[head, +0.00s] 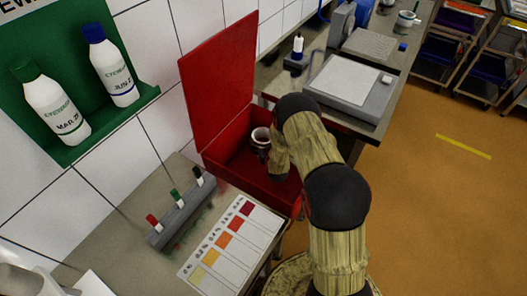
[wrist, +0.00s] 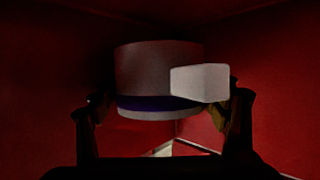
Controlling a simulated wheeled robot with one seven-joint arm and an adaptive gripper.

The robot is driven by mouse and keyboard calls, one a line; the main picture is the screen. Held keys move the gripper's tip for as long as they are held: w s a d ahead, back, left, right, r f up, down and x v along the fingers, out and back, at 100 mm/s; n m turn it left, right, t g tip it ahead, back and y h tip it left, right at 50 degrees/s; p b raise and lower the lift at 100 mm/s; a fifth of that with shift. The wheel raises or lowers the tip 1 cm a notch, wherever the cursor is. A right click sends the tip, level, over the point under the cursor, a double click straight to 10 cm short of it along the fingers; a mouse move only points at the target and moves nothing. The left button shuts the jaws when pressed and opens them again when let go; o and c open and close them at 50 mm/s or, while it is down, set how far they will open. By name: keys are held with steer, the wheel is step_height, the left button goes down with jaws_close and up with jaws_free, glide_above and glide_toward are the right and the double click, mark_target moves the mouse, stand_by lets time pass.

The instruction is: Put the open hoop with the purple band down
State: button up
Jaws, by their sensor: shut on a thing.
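The open hoop (wrist: 150,68) is a grey-white cylinder with a dark purple band near its lower edge in the wrist view. A pale block (wrist: 200,82) sticks out from its side toward the camera. My gripper (wrist: 164,100) is shut on the hoop, one finger on each side. I cannot tell whether the hoop touches the box floor.
The red lid (head: 220,90) stands open at the left. A colour chart (head: 232,245) and a grey rack with several markers (head: 180,212) lie on the near bench. A white-topped device (head: 350,80) stands beyond the box. Bottles (head: 110,68) stand on a green wall shelf.

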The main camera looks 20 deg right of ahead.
steer(key=shift+f+b, duration=0.8)
steer(key=shift+f, duration=2.05)
steer(key=shift+f, duration=0.2)
steer(key=o, duration=1.2)
